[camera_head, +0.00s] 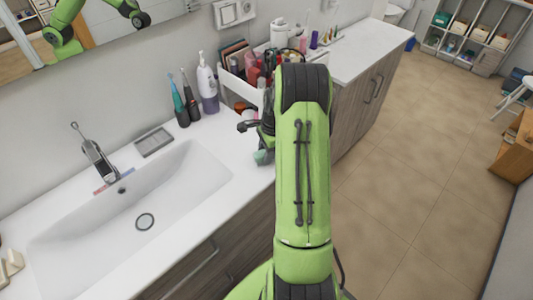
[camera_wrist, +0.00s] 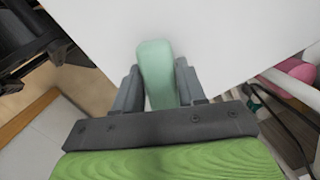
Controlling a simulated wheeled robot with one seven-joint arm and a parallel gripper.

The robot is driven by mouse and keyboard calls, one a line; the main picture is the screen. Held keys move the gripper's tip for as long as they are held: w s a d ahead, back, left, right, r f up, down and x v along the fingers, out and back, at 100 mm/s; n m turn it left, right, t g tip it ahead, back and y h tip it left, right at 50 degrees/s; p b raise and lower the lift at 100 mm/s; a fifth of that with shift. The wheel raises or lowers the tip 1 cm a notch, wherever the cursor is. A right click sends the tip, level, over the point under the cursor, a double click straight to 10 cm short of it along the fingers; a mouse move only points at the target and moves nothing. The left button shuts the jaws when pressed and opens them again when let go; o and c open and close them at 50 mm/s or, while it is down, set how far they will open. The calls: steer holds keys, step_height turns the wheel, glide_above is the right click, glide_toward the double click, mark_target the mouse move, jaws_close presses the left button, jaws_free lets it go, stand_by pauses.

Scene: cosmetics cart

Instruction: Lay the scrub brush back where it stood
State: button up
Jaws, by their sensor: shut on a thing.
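The scrub brush (camera_wrist: 157,72) shows in the wrist view as a pale green, rounded bar between the two grey fingers of my gripper (camera_wrist: 157,88). My gripper is shut on it. The white counter (camera_wrist: 225,35) lies behind the brush in that view. In the head view a small pale green part of the brush (camera_head: 262,157) shows beside my arm, over the counter's right end near its front edge. My arm hides most of my gripper there. I cannot tell whether the brush touches the counter.
A white cart (camera_head: 240,88) with cosmetics stands just behind my arm. Electric toothbrushes (camera_head: 186,100) and a white and purple bottle (camera_head: 208,88) stand on the counter by the wall. A sink (camera_head: 130,205) and a grey soap dish (camera_head: 154,141) are to the left.

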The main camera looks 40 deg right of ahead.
steer(key=shift+f, duration=0.4)
steer(key=o, duration=1)
